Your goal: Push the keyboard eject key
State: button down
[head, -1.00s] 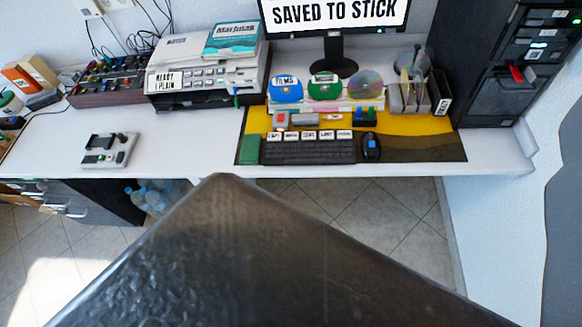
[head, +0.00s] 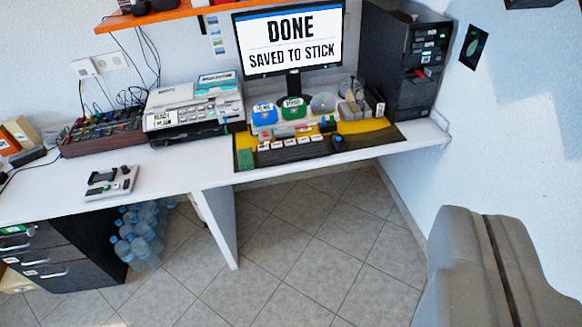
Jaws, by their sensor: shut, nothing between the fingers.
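The black keyboard (head: 290,153) lies on the yellow and dark desk mat (head: 390,135) below the monitor. A row of white labelled keys (head: 290,142) runs along its back edge. Their labels are too small to read, so I cannot tell which is the eject key. The monitor (head: 290,40) reads "DONE SAVED TO STICK". My gripper (head: 486,214) shows as a grey two-part shape at the lower right, its halves together with a dark seam between. It is empty, in front of the desk and well away from the keyboard.
A blue and black mouse (head: 338,143) is right of the keyboard, a green block (head: 245,159) left. Disc stacks stand behind. A black tower (head: 405,65) is at the desk's right end. Printer (head: 193,113) and grey device (head: 111,182) are left. Floor in front is clear.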

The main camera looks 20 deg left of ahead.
aim_at(304, 140)
jog(key=u, duration=0.6)
jog(key=i, duration=0.95)
jog(key=z, duration=0.1)
